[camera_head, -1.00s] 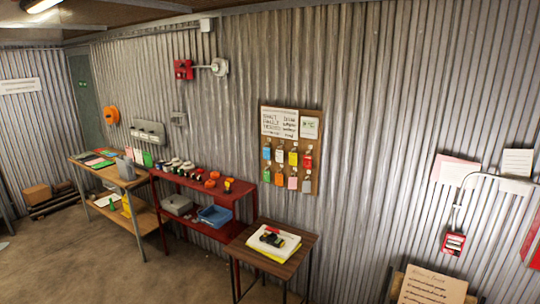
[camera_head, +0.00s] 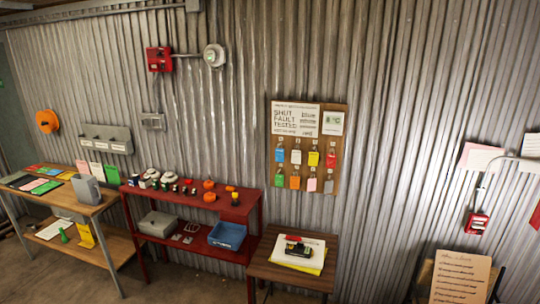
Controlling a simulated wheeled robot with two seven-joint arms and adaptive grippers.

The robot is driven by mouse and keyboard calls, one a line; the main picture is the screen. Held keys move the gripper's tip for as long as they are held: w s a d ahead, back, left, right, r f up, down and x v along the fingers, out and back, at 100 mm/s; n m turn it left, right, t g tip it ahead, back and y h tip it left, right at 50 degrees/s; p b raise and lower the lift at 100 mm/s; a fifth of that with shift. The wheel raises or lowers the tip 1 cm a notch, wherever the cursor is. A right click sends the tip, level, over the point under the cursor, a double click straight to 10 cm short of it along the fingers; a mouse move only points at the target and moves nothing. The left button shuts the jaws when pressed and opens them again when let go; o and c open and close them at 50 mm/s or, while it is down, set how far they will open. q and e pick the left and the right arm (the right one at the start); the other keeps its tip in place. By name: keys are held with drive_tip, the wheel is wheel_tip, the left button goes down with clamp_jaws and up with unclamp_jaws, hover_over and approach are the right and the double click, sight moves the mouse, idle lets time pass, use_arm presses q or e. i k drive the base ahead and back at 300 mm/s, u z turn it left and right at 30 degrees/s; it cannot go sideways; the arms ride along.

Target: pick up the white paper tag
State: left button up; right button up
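A pale tag that looks white (camera_head: 296,157) hangs in the upper row of the wooden tag board (camera_head: 341,124) on the corrugated wall. A red tag (camera_head: 331,160) ends that row. Below hang a green tag (camera_head: 279,181), an orange tag (camera_head: 295,182), a pinkish tag (camera_head: 312,185) and a greyish tag (camera_head: 328,187). The tags are small, so pale colours are hard to tell apart. Neither of my grippers shows.
A small brown table (camera_head: 262,270) with papers (camera_head: 313,250) and a dark-and-red item (camera_head: 298,248) stands below the board. Left of it are a red shelf (camera_head: 243,207) and a wooden bench (camera_head: 108,199). A lettered sign board (camera_head: 460,278) stands at right. Floor shows at lower left.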

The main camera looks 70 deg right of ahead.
sight(296, 154)
drive_tip(key=z, duration=0.1)
drive_tip(key=i, duration=0.45)
drive_tip(key=z, duration=2.1)
